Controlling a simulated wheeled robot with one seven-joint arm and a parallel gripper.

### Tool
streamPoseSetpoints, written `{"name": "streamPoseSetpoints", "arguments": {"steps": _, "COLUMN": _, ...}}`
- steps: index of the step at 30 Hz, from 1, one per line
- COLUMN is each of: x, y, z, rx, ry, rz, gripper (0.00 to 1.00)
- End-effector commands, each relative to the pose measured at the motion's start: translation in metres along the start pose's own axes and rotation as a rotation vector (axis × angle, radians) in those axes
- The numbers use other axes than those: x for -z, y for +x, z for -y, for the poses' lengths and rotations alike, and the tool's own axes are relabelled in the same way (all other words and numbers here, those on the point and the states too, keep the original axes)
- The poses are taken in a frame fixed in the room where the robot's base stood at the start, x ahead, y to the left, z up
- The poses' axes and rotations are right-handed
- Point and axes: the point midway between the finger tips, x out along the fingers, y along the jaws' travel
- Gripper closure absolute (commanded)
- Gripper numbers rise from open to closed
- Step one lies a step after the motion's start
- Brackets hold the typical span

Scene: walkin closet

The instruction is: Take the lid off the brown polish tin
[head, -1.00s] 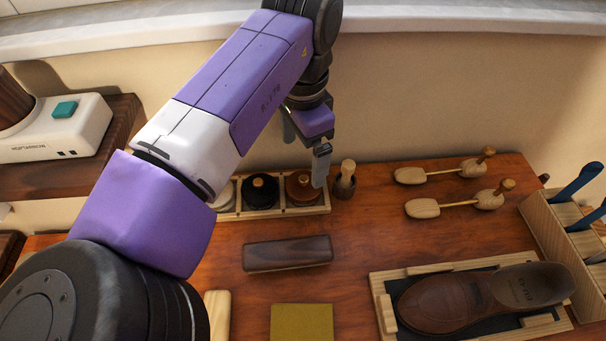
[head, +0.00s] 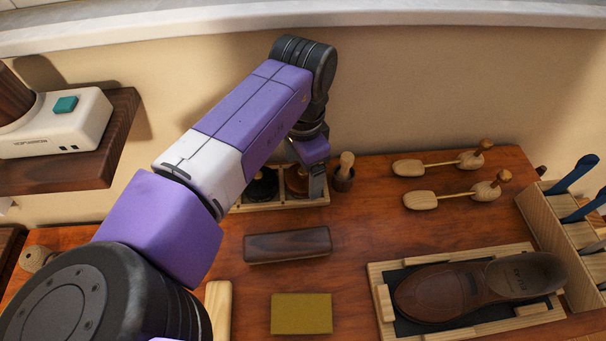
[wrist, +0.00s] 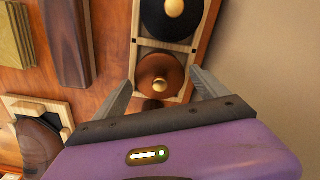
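The brown polish tin (wrist: 160,72) sits in the end compartment of a light wooden tray (wrist: 134,48), with its brown lid and a round brass knob on top. In the head view the tin (head: 297,181) is partly hidden by my gripper. My gripper (wrist: 160,84) is open, with its two fingers spread to either side of the tin's compartment. It is above the tin and appears empty; I cannot tell how far its tips are from the lid. A black tin (head: 262,186) stands in the neighbouring compartment.
A small wooden cup with a brush (head: 344,174) stands close to the right of the tray. A dark wooden block (head: 287,245) and a yellow block (head: 302,314) lie in front. A brown shoe (head: 470,291) rests in a wooden frame at right. Two shoe trees lie behind.

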Motion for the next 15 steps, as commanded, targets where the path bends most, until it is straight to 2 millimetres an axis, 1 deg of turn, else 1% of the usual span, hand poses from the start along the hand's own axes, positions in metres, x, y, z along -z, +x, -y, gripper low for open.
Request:
{"name": "streamPoseSetpoints", "arguments": {"steps": 1, "x": 0.0001, "y": -0.0001, "z": 0.0, "rx": 0.0, "ry": 0.0, "rz": 0.0, "gripper": 0.29}}
{"name": "streamPoseSetpoints", "arguments": {"steps": 7, "x": 0.0002, "y": -0.0002, "z": 0.0, "rx": 0.0, "ry": 0.0, "rz": 0.0, "gripper": 0.68}}
{"name": "streamPoseSetpoints", "arguments": {"steps": 15, "x": 0.0001, "y": -0.0005, "z": -0.0002, "rx": 0.0, "ry": 0.0, "rz": 0.0, "gripper": 0.69}}
